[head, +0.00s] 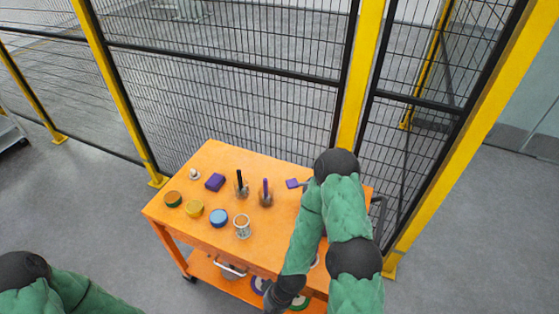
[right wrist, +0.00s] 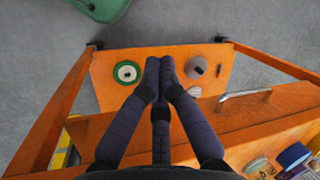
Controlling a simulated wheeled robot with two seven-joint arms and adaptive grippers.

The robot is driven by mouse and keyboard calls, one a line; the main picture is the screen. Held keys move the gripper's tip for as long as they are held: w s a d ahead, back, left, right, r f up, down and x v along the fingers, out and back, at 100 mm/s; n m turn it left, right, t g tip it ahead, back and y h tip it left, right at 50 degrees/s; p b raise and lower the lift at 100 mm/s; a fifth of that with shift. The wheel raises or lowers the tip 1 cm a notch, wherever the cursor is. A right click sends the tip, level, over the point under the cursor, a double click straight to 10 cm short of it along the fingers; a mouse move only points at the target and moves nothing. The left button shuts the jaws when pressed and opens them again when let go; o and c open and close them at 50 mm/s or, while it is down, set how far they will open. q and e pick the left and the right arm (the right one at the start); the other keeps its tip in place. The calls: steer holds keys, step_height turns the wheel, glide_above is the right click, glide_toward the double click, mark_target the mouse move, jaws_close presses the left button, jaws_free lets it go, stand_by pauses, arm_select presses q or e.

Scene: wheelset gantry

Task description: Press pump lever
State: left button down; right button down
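No pump lever can be made out for certain in either view. My right gripper (right wrist: 160,62) has its dark fingers together, with nothing visible between them.
A silver handle (head: 230,267) is on the front. Mesh fencing (head: 230,80) stands behind.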

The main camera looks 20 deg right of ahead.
steer(key=w+r+p, duration=0.4)
steer(key=r+p, duration=0.1)
steer(key=r, duration=0.1)
step_height(320, 180, up, 39)
steer(key=n+h+p, duration=0.1)
steer(key=h+p, duration=0.2)
steer(key=h, duration=0.1)
glide_above(294, 182)
steer(key=shift+r, duration=0.1)
steer(key=shift+s, duration=0.1)
step_height(294, 182, down, 14)
steer(key=shift+f+p, duration=0.1)
steer(key=shift+p, duration=0.2)
